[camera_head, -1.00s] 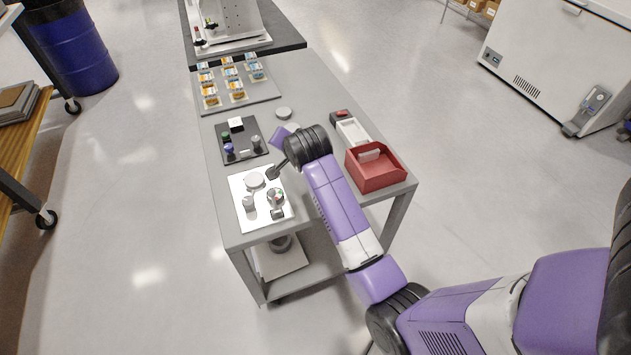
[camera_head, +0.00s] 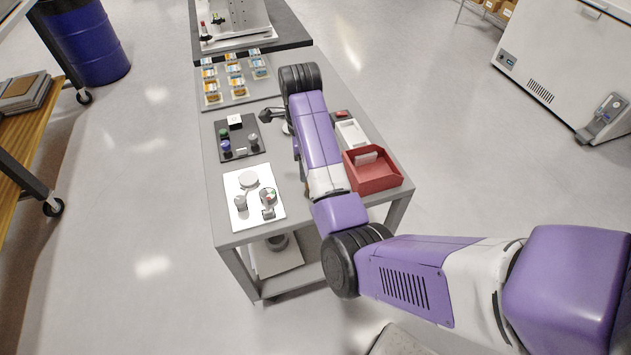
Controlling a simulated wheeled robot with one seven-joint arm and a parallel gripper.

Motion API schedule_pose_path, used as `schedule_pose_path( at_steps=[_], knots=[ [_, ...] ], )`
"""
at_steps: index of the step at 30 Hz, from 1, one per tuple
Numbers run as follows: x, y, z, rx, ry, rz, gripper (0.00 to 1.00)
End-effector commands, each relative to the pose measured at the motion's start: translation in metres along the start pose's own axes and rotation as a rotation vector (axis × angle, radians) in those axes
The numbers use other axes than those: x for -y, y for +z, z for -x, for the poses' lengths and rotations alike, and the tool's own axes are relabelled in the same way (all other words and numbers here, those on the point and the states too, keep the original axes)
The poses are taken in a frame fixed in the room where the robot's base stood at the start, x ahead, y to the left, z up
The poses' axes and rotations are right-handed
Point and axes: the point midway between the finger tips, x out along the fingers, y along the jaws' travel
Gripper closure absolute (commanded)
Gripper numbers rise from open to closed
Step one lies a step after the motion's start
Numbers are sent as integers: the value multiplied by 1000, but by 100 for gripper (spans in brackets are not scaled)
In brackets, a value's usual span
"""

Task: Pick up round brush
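My gripper (camera_head: 266,115) is a small dark shape at the end of my purple arm, above the back right of the black mat (camera_head: 232,154). It is too small to tell whether its fingers are open or shut, and nothing is clearly seen in it. I cannot pick out a round brush for certain. The black mat holds a white block (camera_head: 234,120), a green-topped piece (camera_head: 223,134), a purple piece (camera_head: 227,146) and a grey piece (camera_head: 253,139). The white mat (camera_head: 252,219) in front holds a pale round disc (camera_head: 249,179) and several small pieces.
A red bin (camera_head: 372,178) and a white tray (camera_head: 351,132) stand at the table's right side. Several small orange and blue packs (camera_head: 237,84) stand farther back on a grey mat. My forearm crosses the middle of the grey table (camera_head: 215,180), hiding part of it.

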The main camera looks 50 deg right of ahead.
Motion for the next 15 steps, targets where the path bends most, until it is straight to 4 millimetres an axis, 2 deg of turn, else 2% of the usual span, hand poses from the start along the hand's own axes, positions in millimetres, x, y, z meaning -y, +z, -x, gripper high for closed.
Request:
schedule_pose_path(
  at_steps=[5, 15],
  knots=[
    [-3, 1, -2, -3, 16, -17, 54],
    [-5, -1, -32, -4, 19, -17, 54]
  ],
)
